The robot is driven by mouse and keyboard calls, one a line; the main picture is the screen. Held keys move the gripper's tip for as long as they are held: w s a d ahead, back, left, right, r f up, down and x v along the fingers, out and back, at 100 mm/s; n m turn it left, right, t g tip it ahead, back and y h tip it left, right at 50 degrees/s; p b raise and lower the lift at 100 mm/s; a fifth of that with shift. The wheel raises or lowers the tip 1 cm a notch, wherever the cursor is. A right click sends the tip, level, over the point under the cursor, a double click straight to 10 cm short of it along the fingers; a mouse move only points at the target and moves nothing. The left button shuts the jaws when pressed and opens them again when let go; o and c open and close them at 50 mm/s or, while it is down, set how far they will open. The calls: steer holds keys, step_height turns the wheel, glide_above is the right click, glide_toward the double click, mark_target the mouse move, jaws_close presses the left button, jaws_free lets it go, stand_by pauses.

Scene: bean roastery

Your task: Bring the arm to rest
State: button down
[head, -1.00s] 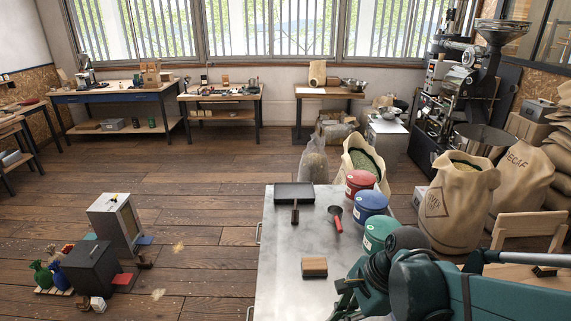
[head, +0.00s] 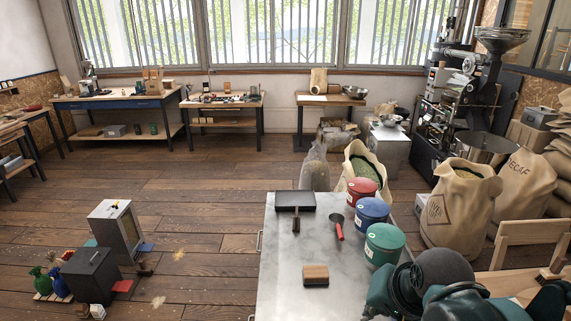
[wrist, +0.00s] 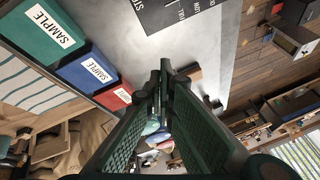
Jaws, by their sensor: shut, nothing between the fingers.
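My teal arm (head: 440,290) is folded at the lower right of the head view, beside the steel table (head: 285,255). My gripper cannot be made out in the head view. In the wrist view my gripper (wrist: 164,68) is shut, its two long dark green fingers meeting at the tips with nothing between them. A green canister (wrist: 35,32), a blue canister (wrist: 92,74) and a red canister (wrist: 115,97) marked SAMPLE stand left of the fingers. A brush with a wooden block (wrist: 188,74) shows just past the fingertips.
The table also holds a black tray (head: 295,208), a scoop with a red handle (head: 339,229) and the wooden brush block (head: 316,275). Open sacks (head: 455,205) and a wooden chair (head: 525,235) stand right of the table.

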steer(key=r+n, duration=0.1)
steer(key=d+r+n+t, duration=0.1)
steer(key=n, duration=0.1)
steer(key=s+d+r+n+h, duration=0.1)
steer(key=r, duration=0.1)
steer(key=shift+n+t, duration=0.4)
stand_by(1.1)
